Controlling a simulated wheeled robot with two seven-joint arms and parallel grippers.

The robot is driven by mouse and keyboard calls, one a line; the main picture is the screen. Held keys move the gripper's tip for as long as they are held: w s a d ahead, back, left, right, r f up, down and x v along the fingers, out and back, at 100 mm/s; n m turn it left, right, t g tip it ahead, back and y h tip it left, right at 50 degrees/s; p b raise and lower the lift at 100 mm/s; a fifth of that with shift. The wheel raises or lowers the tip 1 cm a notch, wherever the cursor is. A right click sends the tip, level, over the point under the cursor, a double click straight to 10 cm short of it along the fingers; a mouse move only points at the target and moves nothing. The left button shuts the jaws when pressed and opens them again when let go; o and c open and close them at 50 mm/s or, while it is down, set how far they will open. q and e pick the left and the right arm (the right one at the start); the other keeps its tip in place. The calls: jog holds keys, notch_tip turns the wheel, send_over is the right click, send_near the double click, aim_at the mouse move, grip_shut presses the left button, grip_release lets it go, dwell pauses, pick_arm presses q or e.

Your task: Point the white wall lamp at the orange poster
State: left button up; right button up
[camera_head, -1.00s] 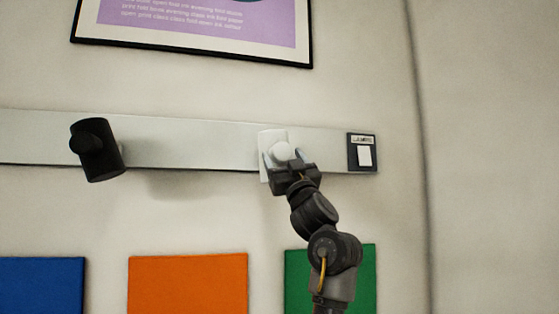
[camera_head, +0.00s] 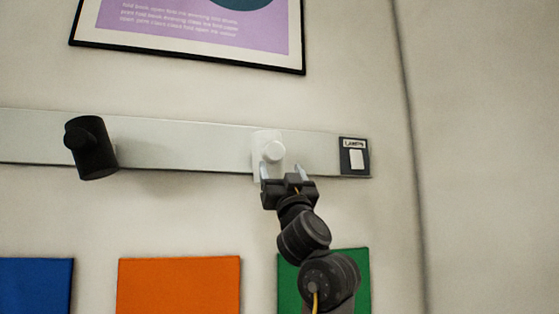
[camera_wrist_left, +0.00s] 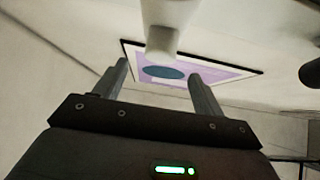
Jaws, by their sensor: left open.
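The white wall lamp (camera_head: 262,142) is on the grey rail. Its round white part faces my head camera, and its exact aim is hard to tell. In the left wrist view its white cylinder (camera_wrist_left: 163,38) hangs in from the top edge, beyond and between my fingertips. My left gripper (camera_head: 281,172) is open and empty just below the lamp; its fingers also show in the left wrist view (camera_wrist_left: 158,70). The orange poster (camera_head: 179,286) is on the wall below and left of the lamp, cut by the bottom edge. My right gripper is out of view.
A black lamp (camera_head: 92,148) sits farther left on the rail (camera_head: 185,144). A switch panel (camera_head: 355,157) is at its right end. A blue poster (camera_head: 36,286) and a green poster (camera_head: 358,280) flank the orange one. A framed purple poster (camera_head: 190,38) hangs above.

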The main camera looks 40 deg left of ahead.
aim_at(275, 154)
pick_arm(q)
jog(key=shift+m+t+h, duration=0.4)
jog(key=shift+m+t, duration=0.2)
jog(key=shift+m, duration=0.2)
jog(key=p+x, duration=0.2)
jog(key=x, duration=0.1)
jog(key=p+x, duration=0.2)
jog(key=x, duration=0.1)
jog(key=p+x, duration=0.2)
jog(key=x, duration=0.1)
jog(key=shift+s+a+r+p, duration=0.2)
jog(key=shift+a+r+p, duration=0.1)
jog(key=shift+a+p, duration=0.05)
jog(key=shift+w+a+r+p, duration=0.2)
jog(key=shift+w+r+p, duration=0.1)
jog(key=shift+w+p, duration=0.1)
jog(key=shift+a, duration=0.1)
